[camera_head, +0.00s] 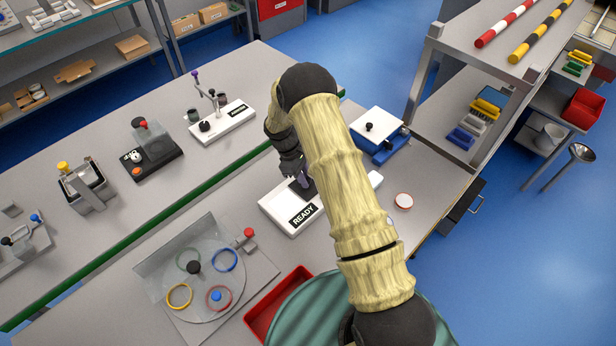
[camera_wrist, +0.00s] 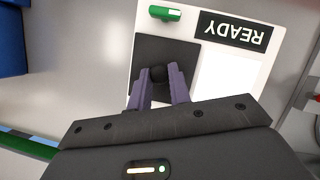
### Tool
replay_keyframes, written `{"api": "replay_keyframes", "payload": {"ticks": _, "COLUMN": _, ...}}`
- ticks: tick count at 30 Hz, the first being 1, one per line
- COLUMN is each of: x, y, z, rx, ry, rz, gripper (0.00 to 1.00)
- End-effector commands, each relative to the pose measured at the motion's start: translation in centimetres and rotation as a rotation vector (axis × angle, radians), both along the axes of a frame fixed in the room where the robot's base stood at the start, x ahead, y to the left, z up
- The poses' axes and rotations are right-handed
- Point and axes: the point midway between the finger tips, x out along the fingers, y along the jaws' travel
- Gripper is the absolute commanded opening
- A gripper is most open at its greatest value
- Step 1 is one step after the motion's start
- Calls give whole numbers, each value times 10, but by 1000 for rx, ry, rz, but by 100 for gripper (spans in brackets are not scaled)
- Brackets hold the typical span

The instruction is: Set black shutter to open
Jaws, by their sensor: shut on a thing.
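The black shutter (camera_wrist: 165,50) is a dark square plate on a white base (camera_wrist: 262,60). The base carries a READY label (camera_wrist: 236,29) and a small green piece (camera_wrist: 165,13) at its edge. A round black knob (camera_wrist: 158,73) stands on the shutter. My gripper (camera_wrist: 160,80) has its purple fingers closed on both sides of this knob. In the head view the white base (camera_head: 278,205) lies on the bench, with its label (camera_head: 303,214) at the front. There my gripper (camera_head: 303,180) comes down over the base, and my arm hides much of the shutter.
A blue box with a white lid (camera_head: 377,126) stands behind and to the right. A turntable with coloured rings (camera_head: 200,280) and a red tray (camera_head: 262,318) are at front left.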

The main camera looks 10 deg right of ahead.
Motion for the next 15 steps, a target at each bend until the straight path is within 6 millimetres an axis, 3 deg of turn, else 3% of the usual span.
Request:
{"api": "replay_keyframes", "payload": {"ticks": 1, "x": 7, "y": -6, "z": 4, "rx": -7, "ry": -20, "rz": 0, "gripper": 0}}
{"api": "replay_keyframes", "payload": {"ticks": 2, "x": 7, "y": -6, "z": 4, "rx": -7, "ry": -20, "rz": 1, "gripper": 21}}
{"api": "replay_keyframes", "payload": {"ticks": 5, "x": 7, "y": -5, "z": 4, "rx": -8, "ry": -19, "rz": 2, "gripper": 41}}
{"api": "replay_keyframes", "payload": {"ticks": 15, "x": 4, "y": -2, "z": 2, "rx": -6, "ry": -11, "rz": 2, "gripper": 41}}
